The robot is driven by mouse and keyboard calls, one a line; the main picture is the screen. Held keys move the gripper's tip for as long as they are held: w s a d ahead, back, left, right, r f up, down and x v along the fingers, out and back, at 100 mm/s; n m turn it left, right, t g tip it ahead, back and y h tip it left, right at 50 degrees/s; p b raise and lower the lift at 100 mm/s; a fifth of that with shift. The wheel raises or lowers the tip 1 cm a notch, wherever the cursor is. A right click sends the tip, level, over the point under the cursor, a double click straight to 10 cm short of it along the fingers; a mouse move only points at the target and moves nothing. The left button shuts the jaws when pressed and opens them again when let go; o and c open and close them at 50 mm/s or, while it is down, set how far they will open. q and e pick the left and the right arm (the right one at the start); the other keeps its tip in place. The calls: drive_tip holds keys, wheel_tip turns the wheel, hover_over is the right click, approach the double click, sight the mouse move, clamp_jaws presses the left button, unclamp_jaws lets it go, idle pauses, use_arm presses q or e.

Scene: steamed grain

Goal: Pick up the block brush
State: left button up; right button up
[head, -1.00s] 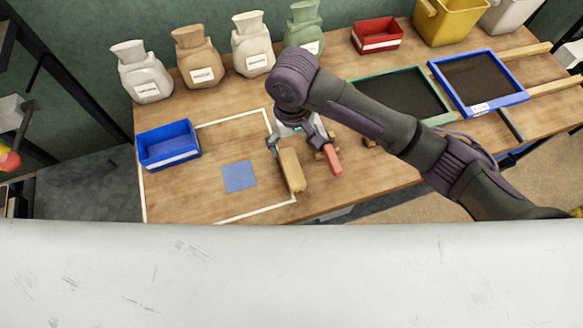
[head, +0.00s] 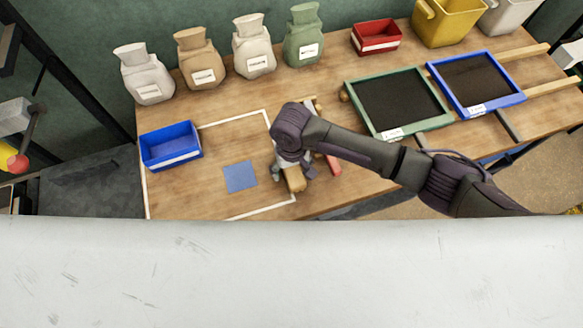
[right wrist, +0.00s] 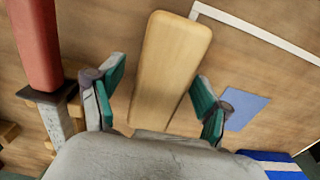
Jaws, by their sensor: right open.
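The block brush (head: 296,182) shows as a long tan wooden block on the table, partly hidden under my right arm in the head view. In the right wrist view the block brush (right wrist: 172,62) lies tilted, running from top centre down to the palm; its underside is hidden. My right gripper (right wrist: 158,92) is open, with a green-padded finger on each side of the block and visible gaps. In the head view my right gripper (head: 293,168) is over the block, mostly covered by the wrist. My left gripper is not in view.
A red-handled tool (right wrist: 36,45) lies close to the left finger in the wrist view. A blue square (head: 240,176) and a blue bin (head: 171,146) are left of the block. Framed sieves (head: 400,100) stand right, sacks (head: 252,50) behind.

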sight(294, 168)
drive_tip(key=c, duration=1.3)
drive_tip(key=shift+r, duration=0.15)
drive_tip(key=shift+r, duration=0.25)
drive_tip(key=r, duration=0.2)
drive_tip(key=r+b, duration=0.1)
drive_tip(key=shift+s+d+r, duration=0.15)
drive_tip(key=shift+d+r, duration=0.15)
drive_tip(key=shift+r, duration=0.05)
drive_tip(key=s+d+r, duration=0.2)
drive_tip(key=d, duration=0.1)
drive_tip(key=s+d+r, duration=0.4)
drive_tip(key=d, duration=0.1)
drive_tip(key=shift+s+d+r+b, duration=0.3)
drive_tip(key=shift+s+d+b, duration=0.05)
drive_tip(key=shift+s+b, duration=0.05)
